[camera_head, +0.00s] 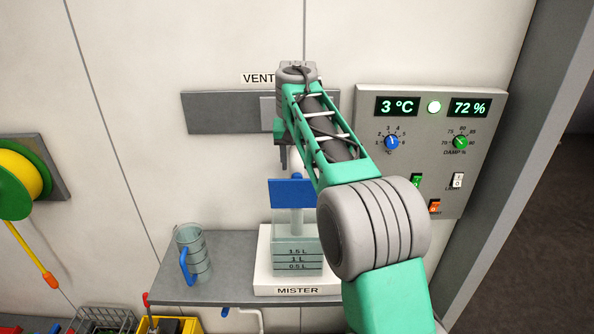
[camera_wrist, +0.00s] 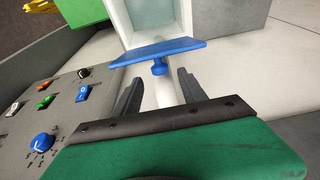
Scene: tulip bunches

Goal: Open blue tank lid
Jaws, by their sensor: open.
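The blue lid (camera_head: 291,192) stands raised above the clear tank (camera_head: 297,255) on the white MISTER base. Its flat blue face shows in the head view. In the wrist view the lid (camera_wrist: 155,52) shows nearly edge-on, with a blue knob (camera_wrist: 160,68) on the side toward my gripper. The pale tank interior (camera_wrist: 150,14) shows beyond it. My gripper (camera_wrist: 158,80) is open and empty, with its two dark fingers apart and the knob just beyond and between their tips. In the head view my gripper (camera_head: 283,158) is above the lid, partly hidden by my arm.
A clear jug (camera_head: 193,252) with a blue handle stands on the grey shelf (camera_head: 220,245) left of the tank. A control panel (camera_head: 415,150) with dials and switches is on the wall at right. A grey vent bar (camera_head: 215,112) is on the wall behind my arm.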

